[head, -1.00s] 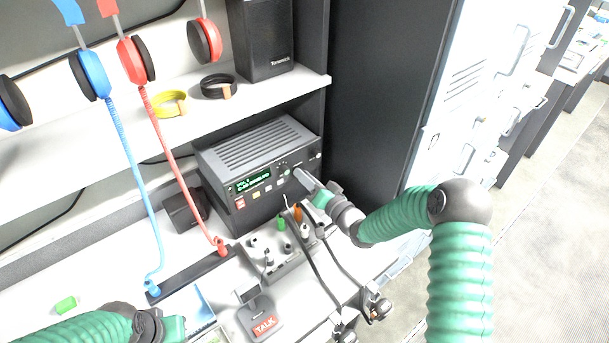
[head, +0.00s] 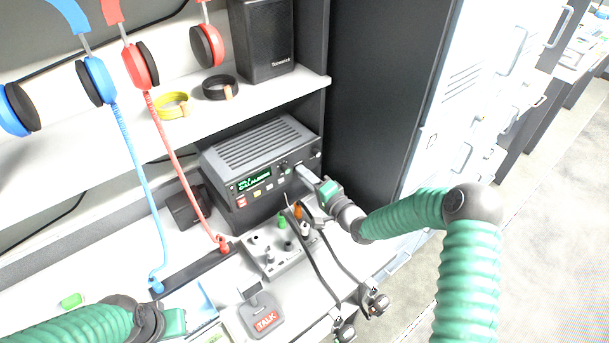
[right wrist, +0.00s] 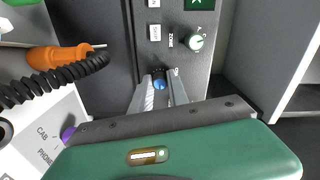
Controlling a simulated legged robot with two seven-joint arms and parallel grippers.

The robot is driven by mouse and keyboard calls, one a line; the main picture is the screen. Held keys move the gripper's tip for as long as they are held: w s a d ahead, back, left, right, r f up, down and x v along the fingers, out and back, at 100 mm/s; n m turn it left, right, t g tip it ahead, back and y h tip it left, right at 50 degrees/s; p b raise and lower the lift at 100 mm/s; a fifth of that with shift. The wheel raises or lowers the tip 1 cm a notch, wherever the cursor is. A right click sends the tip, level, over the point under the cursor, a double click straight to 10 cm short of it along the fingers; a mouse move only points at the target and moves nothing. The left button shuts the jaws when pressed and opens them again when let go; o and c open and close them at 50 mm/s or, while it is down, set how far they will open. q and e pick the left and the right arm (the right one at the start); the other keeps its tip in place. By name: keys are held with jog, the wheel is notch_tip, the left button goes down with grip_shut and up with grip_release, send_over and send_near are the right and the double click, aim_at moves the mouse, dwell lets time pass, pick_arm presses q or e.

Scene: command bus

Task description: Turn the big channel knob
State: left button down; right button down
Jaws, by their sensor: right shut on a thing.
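The dark radio (head: 262,160) with a green-lit display (head: 253,180) stands under the shelf. My right gripper (head: 298,170) reaches its front at the right side. In the right wrist view, my right gripper's two fingers (right wrist: 160,98) are shut around a dark knob with a blue cap (right wrist: 159,82). In the head view the gripper hides the held knob. I cannot tell from its label whether it is the channel knob. My left gripper (head: 178,323) is low at the left, its fingers unclear.
A panel with plugs and coloured jacks (head: 279,252) and black cables lies just below my right gripper. A TALK pedestal (head: 262,315) stands in front. The black cabinet side (head: 385,100) closes off the right. Headset cords hang at the left.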

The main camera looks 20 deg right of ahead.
jog(key=shift+d+f, duration=0.15)
jog(key=c, duration=1.3)
grip_release()
jog(key=shift+d, duration=0.1)
jog(key=shift+s, duration=0.1)
jog(key=v, duration=1.6)
jog(key=shift+s+d+b, duration=0.15)
jog(key=shift+s+b, duration=0.1)
jog(key=shift+b, duration=0.1)
jog(key=shift+f, duration=0.1)
